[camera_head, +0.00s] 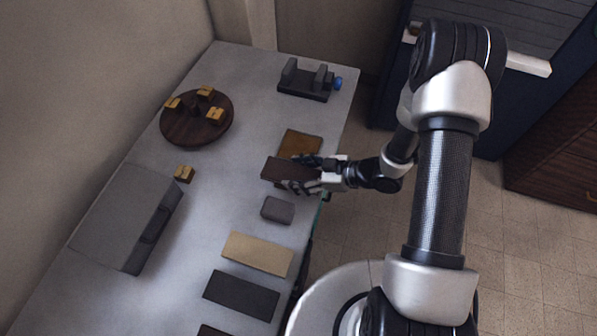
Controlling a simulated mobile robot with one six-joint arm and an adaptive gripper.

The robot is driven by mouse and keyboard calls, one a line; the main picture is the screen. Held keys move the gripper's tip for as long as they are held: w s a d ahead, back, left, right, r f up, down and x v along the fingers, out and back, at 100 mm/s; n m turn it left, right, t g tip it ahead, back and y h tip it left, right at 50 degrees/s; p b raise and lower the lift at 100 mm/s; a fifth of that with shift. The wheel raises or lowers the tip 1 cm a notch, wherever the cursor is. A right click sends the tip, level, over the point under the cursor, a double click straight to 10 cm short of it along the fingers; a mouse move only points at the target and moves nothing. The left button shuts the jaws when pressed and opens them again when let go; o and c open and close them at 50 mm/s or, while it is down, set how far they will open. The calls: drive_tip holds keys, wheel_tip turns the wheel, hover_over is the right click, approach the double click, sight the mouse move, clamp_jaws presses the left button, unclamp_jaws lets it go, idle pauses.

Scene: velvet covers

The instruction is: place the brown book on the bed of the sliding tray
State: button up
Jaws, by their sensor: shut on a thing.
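My gripper (297,173) reaches in from the right over the table and is shut on a dark brown book (279,168). One finger lies along each long side of the book. I cannot tell whether the book touches the table. A lighter orange-brown flat piece (301,142) lies just behind it, partly hidden by the book and gripper. A dark flat base (304,92) with two grey uprights and a blue knob stands at the table's far end; it may be the sliding tray, but I cannot tell for sure.
On the table (239,160) are a small grey block (277,210), a tan book (257,254) and a black book (241,295). A round wooden stand (190,131) with small yellow blocks and a large grey box (125,220) stand left. Clear table lies between stand and book.

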drive_tip(key=o, duration=1.2)
drive_tip(key=shift+c, duration=0.2)
